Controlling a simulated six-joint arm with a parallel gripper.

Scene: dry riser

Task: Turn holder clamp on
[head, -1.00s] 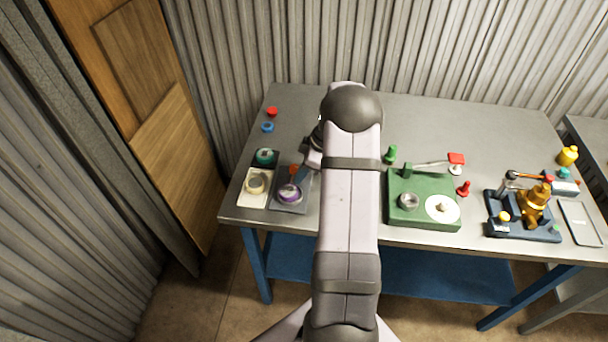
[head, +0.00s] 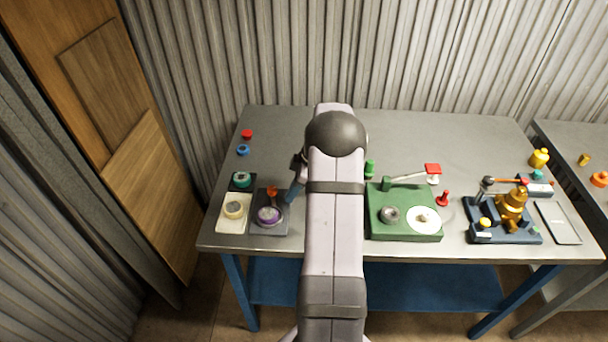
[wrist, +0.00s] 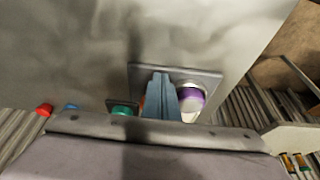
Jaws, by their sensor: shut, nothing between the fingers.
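I cannot tell for certain which fixture is the holder clamp. Nearest to my gripper is a grey plate (head: 281,228) with a purple-ringed round part (head: 268,215) and an orange-red knob (head: 271,191) behind it. My gripper (head: 291,199) is shut and empty, its blue fingers just right of the knob in the head view. In the wrist view the shut fingers (wrist: 161,76) overlap the grey plate (wrist: 205,75), with the purple ring (wrist: 191,98) right beside them. The knob is mostly hidden behind the fingers there. Contact cannot be told.
A cream plate (head: 232,226) and a teal round part (head: 241,179) lie left of the grey plate. A green fixture (head: 403,229) with a lever and a dark blue fixture (head: 505,236) with a brass body stand to the right. The table's back left is mostly clear.

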